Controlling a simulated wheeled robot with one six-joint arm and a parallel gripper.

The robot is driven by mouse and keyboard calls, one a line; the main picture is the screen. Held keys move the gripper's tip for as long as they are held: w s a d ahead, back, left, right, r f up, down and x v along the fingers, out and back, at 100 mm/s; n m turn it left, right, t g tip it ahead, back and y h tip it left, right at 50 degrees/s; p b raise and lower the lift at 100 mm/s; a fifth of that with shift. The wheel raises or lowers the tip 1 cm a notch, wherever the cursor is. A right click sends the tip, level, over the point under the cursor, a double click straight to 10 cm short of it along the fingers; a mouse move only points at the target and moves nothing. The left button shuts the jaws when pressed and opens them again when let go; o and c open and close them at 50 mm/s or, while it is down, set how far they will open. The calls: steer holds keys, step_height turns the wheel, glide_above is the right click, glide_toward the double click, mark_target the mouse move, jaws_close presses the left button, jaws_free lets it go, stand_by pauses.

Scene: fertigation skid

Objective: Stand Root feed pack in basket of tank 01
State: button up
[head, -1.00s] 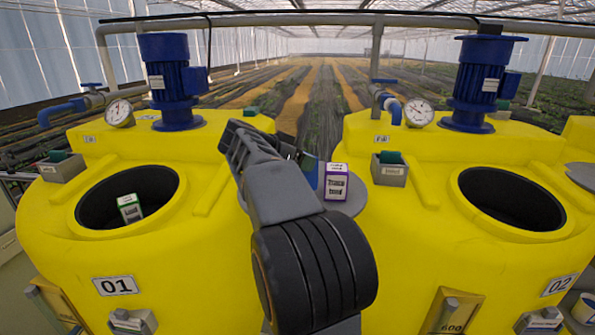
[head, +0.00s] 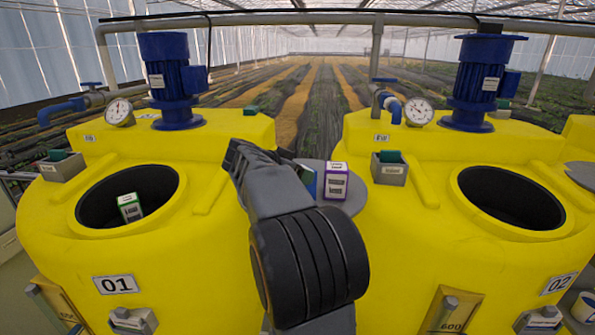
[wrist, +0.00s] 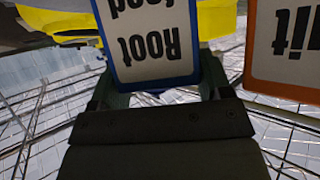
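The Root feed pack (wrist: 152,45), white with a blue border, fills the top middle of the wrist view, its lettering upside down. My gripper (wrist: 158,85) has one finger at each side of it, close to its edges; I cannot tell whether they press on it. In the head view a blue edge, likely this pack (head: 307,182), shows beside my wrist on the grey round shelf; my arm hides the fingers. Tank 01 (head: 60,240) is yellow, at left, with a dark round opening (head: 95,203). A green-edged white pack (head: 130,207) stands in that opening; the basket itself is not clear.
An orange-bordered pack (wrist: 285,45) stands close beside the Root feed pack. A purple-edged pack (head: 335,182) stands on the round grey shelf (head: 355,200) between the tanks. Tank 02 (head: 420,240) is at right with an open top. Blue motors (head: 172,80) and pipes rise behind.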

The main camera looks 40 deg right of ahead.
steer(key=shift+o, duration=0.5)
